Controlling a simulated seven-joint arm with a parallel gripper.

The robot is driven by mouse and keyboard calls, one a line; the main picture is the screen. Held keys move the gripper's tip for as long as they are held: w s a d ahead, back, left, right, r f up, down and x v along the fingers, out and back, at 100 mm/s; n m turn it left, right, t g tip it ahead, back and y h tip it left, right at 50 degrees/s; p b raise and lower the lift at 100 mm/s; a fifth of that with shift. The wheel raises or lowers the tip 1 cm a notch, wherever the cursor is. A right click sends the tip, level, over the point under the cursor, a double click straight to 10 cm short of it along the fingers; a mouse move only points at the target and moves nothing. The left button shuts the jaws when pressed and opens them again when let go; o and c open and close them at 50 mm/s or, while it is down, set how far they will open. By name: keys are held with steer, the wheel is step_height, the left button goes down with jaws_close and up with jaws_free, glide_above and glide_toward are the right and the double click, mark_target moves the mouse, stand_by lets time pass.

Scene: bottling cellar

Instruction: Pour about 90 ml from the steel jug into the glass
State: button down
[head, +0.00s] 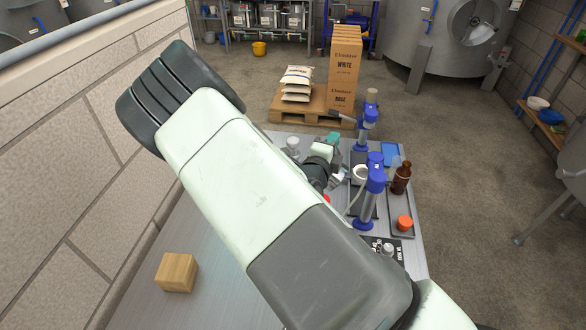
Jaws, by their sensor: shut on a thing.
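My arm crosses the middle of the head view and covers much of the bench. My gripper (338,177) shows only in small part beyond it, over the bench's middle. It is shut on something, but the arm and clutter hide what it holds. I cannot make out the steel jug for certain. A white round-rimmed thing (360,174) is just right of the gripper; I cannot tell what it is. A pale, see-through upright vessel (395,163) stands by the brown bottle; it may be the glass, but it is too small to tell. No pouring stream shows.
Two blue-and-grey stands (373,195) (369,128) rise close right of the gripper. A brown bottle (402,178) and an orange-topped thing (404,223) are at the bench's right. A wooden block (176,272) lies at front left, with bare bench around it. A wall borders the left.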

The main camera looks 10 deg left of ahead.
steer(key=shift+w+a+r+n, duration=0.25)
steer(key=shift+a+r+n, duration=0.55)
steer(key=shift+n, duration=0.2)
stand_by(1.8)
steer(key=shift+w+a+r+n+p, duration=0.2)
steer(key=shift+a+n+p, duration=0.1)
steer(key=shift+a+n, duration=0.3)
stand_by(0.6)
steer(key=shift+a, duration=0.1)
steer(key=d+f+m, duration=0.2)
steer(key=d+m, duration=0.1)
steer(key=s+d+f+m, duration=0.1)
steer(key=shift+s+d, duration=0.1)
steer(key=shift+d, duration=0.05)
steer(key=shift+s+d+r+m, duration=0.1)
steer(key=shift+d+r+m, duration=0.05)
steer(key=shift+m, duration=0.55)
steer(key=shift+s+d+m, duration=0.15)
steer(key=shift+d+m, duration=0.35)
steer(key=shift+m, duration=0.3)
steer(key=shift+d, duration=0.1)
stand_by(0.4)
